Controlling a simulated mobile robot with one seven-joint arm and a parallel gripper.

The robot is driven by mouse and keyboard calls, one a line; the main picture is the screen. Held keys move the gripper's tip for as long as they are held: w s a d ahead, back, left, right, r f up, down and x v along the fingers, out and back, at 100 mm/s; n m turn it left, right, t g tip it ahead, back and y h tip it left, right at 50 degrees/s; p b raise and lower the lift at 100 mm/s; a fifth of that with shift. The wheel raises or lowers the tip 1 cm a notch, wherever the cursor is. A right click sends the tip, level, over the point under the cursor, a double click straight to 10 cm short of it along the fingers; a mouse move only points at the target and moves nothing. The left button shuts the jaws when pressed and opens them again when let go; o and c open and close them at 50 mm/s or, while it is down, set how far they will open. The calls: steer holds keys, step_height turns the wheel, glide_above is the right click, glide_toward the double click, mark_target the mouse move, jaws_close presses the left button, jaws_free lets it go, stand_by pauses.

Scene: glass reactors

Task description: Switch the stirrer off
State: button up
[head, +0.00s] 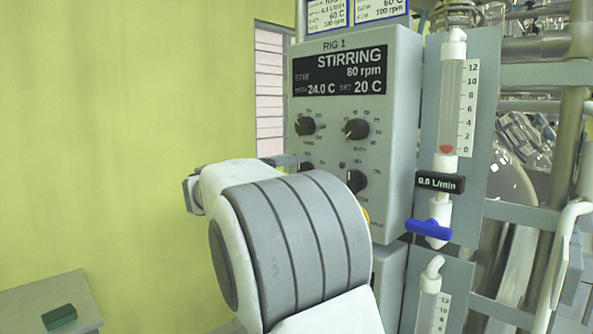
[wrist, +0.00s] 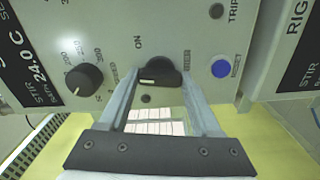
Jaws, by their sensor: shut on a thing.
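The panel of RIG 1 (head: 400,150) faces me, and its display (head: 340,73) reads STIRRING, 80 rpm. In the wrist view my gripper (wrist: 160,84) is shut on a black knob (wrist: 159,70), one finger on each side. A pale mark shows on the knob's lower left side. An ON label (wrist: 138,42) is printed above left of it; another small label at its right is too blurred to read. In the head view my gripper (head: 285,160) reaches the panel's lower left, by a dark knob (head: 307,167) partly hidden by my arm.
A numbered knob (wrist: 85,78) and a blue reset button (wrist: 221,68) lie close to either side of the held knob. A flowmeter (head: 452,95) with a blue valve handle (head: 428,229) stands right of the panel.

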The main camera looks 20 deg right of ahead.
steer(key=shift+n+p, duration=0.3)
steer(key=shift+n, duration=0.6)
steer(key=o, duration=1.4)
steer(key=shift+a, duration=0.15)
steer(key=v, duration=1.7)
steer(key=shift+s+b, duration=0.1)
steer(key=shift+b, duration=0.2)
